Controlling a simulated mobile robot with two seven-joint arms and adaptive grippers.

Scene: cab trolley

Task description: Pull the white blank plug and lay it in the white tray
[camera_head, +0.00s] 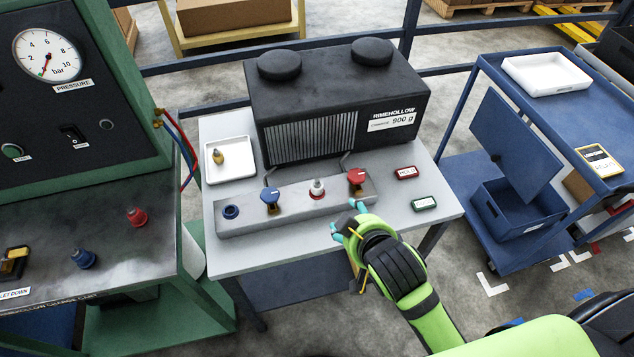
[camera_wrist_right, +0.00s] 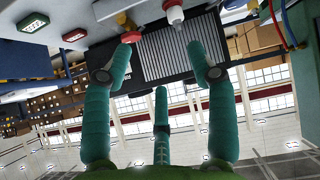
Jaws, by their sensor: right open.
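The white blank plug (camera_head: 317,187) stands upright in a red-ringed port on the grey manifold block (camera_head: 250,220), between the blue valve handle (camera_head: 270,197) and the red valve handle (camera_head: 356,177). In the wrist view, the white plug (camera_wrist_right: 174,13) shows at the top, beyond the fingers. My right gripper (camera_head: 347,222) is open and empty at the front of the block, apart from the plug, to its right and nearer me. Its teal fingers are spread in the wrist view (camera_wrist_right: 164,68). The white tray (camera_head: 243,173) lies at the back left of the table, with a brass fitting in it. My left gripper is not in view.
A black unit (camera_head: 340,90) stands behind the block. A blue cap (camera_head: 231,212) sits at the block's left end. Red (camera_head: 406,172) and green (camera_head: 424,203) labelled tags lie right of it. Another white tray (camera_head: 545,76) is on the blue trolley.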

